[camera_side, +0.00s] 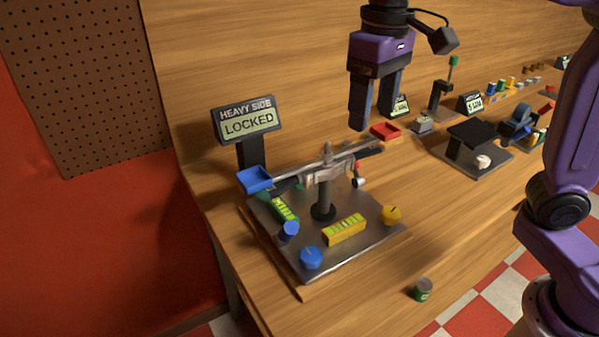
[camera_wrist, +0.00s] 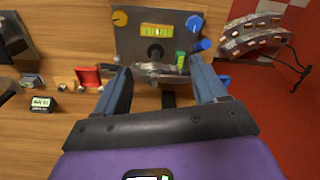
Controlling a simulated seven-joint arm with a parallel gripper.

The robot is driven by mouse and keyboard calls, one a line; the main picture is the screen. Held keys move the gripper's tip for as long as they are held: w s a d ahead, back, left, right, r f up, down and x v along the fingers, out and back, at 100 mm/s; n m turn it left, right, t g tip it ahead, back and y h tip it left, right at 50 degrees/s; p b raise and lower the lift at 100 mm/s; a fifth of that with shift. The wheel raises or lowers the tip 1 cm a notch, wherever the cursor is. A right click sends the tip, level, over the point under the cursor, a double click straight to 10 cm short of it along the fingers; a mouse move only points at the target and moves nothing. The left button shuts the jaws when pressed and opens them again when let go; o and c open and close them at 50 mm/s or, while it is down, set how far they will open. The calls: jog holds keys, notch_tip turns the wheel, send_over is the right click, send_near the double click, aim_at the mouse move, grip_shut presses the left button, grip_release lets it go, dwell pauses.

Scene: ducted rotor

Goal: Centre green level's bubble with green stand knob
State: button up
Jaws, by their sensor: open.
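The green level (camera_side: 285,209) lies at the left of the grey stand plate (camera_side: 349,259), and it also shows in the wrist view (camera_wrist: 181,60). Its bubble is too small to read. A small dark green piece (camera_side: 299,185) shows below the balance beam, partly hidden; I cannot tell whether it is the green knob. My gripper (camera_side: 374,112) is open and empty, pointing down above and behind the balance. In the wrist view its fingers (camera_wrist: 162,72) stand apart on either side of the beam area, with nothing between them held.
The plate also carries a yellow level (camera_side: 345,229), a yellow knob (camera_side: 391,214), blue knobs (camera_side: 311,258) and the balance post. A blue pan (camera_side: 255,179) and red pan (camera_side: 385,132) end the beam. A "LOCKED" sign (camera_side: 248,121) stands behind.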

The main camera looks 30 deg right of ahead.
jog(key=w+f+m, duration=0.2)
jog(key=w+m, duration=0.3)
jog(key=w, duration=0.6)
jog(key=w+f+m, duration=0.3)
jog(key=w+m, duration=0.3)
jog(key=w, duration=0.5)
jog(key=f, duration=2.2)
jog(key=shift+s+d+f, duration=0.1)
jog(key=shift+s+d, duration=0.1)
jog(key=c, duration=1.1)
